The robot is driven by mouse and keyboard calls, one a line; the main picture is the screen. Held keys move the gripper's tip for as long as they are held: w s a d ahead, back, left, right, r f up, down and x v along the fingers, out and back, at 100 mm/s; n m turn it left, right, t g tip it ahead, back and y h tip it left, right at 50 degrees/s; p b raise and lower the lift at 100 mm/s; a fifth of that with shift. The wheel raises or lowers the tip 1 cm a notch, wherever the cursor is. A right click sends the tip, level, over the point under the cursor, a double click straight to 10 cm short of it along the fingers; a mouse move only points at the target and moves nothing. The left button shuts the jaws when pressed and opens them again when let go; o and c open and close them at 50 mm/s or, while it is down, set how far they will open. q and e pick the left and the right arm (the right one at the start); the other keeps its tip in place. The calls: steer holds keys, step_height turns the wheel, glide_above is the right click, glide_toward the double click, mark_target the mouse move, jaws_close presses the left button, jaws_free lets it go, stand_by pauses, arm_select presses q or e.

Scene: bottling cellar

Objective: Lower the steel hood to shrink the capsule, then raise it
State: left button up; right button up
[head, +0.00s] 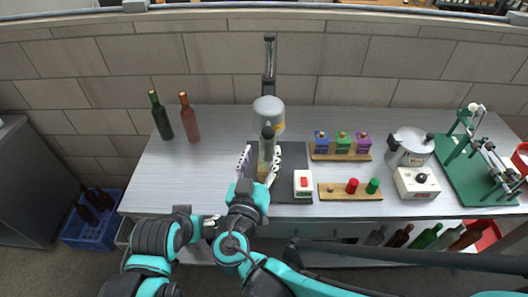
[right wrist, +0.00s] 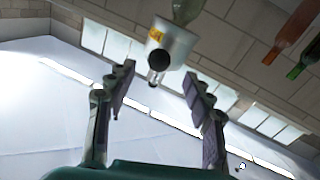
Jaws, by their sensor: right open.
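The steel hood (head: 268,110) is a grey cylinder on an upright column (head: 269,65) at the back middle of the bench. In the right wrist view the hood (right wrist: 176,44) shows a yellow label and a short handle with a black knob (right wrist: 159,57). A green bottle (head: 266,152) stands below the hood, partly hidden; in the wrist view a piece of it (right wrist: 187,9) shows at the top edge. My right gripper (head: 259,164) is open, its fingers apart on either side of the knob's line and a little short of it. My left gripper (head: 210,224) is partly seen at the bench's front edge.
A white box with a red switch (head: 304,184) is close right of my right gripper. Two bottles (head: 190,119) stand back left. The left front bench is clear.

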mark_target(267, 137)
steer(key=w, duration=0.2)
steer(key=w+d+b, duration=0.1)
steer(key=w, duration=0.5)
steer(key=shift+w+d+r, duration=0.1)
steer(key=shift+d, duration=0.25)
jaws_close()
steer(key=shift+r, duration=0.15)
